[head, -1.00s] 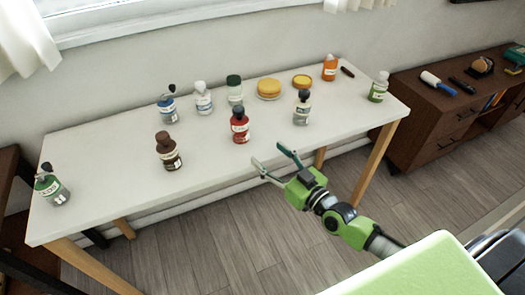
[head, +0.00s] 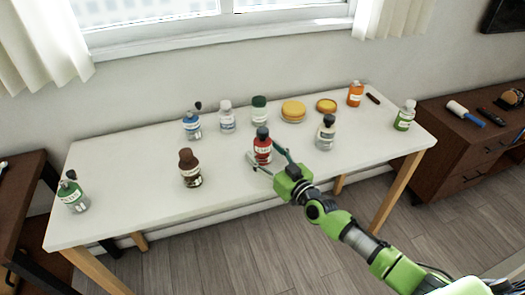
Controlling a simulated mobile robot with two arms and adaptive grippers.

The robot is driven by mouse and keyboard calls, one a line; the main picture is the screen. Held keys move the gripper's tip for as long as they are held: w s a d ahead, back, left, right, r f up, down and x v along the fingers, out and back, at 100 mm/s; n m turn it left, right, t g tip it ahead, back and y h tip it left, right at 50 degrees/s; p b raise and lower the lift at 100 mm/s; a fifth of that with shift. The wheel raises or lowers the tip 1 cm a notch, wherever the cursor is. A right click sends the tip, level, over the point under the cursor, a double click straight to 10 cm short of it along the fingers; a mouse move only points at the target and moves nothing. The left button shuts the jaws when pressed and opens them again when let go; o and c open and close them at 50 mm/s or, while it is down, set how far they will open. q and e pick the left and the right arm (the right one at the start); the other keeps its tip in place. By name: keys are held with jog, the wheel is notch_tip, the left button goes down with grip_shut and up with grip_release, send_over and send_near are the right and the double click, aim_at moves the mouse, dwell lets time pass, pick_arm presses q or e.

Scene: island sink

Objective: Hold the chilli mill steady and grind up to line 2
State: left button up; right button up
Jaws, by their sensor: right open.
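A red mill (head: 262,147) with a dark top stands upright near the front middle of the white table; its label is too small to read for sure, but it looks like the chilli mill. My right gripper (head: 263,152) is open, with its two fingers reaching to either side of the red mill's body. I cannot tell whether they touch it. Line marks on the mill cannot be made out. My left gripper is out of view.
A brown mill (head: 190,168) stands to the left, and a grey mill (head: 325,133) to the right. Behind are blue (head: 192,125), white (head: 227,118) and green-topped (head: 259,110) bottles. The table's front left (head: 130,207) is clear.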

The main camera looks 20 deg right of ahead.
jog(key=shift+x, duration=0.9)
jog(key=c, duration=1.2)
jog(key=shift+c, duration=0.5)
